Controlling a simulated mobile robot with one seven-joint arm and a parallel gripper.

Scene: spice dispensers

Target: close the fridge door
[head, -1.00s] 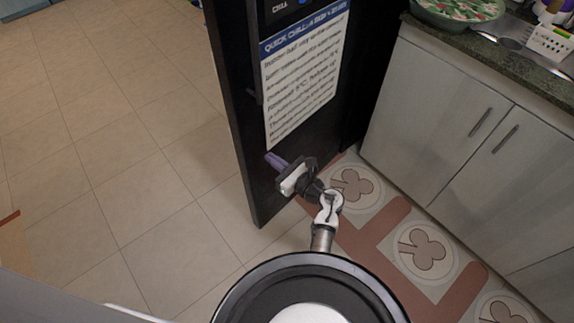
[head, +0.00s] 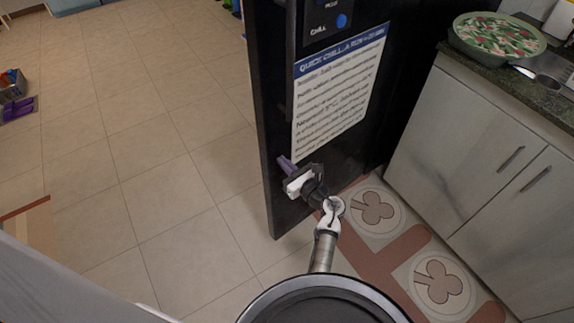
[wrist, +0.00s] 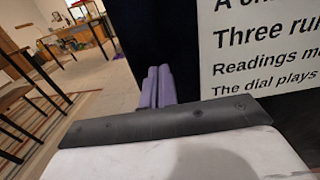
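The fridge door (head: 345,160) is a tall black panel that stands open, jutting out over the floor in the head view. A white sign with a blue header (head: 340,90) is on its face. My gripper (head: 285,163) is at the lower part of this face, near the free edge. Its two purple fingers lie side by side, shut with nothing between them. In the wrist view the fingers (wrist: 157,88) are in front of the dark door (wrist: 165,35), close to its edge. I cannot tell whether they touch it.
Grey cabinets (head: 490,170) with a dark counter (head: 500,75) stand at the right. A green patterned bowl (head: 500,38) is on the counter. A patterned mat (head: 440,280) lies before the cabinets. Open tiled floor (head: 150,150) is on the left. A table and chairs show in the wrist view.

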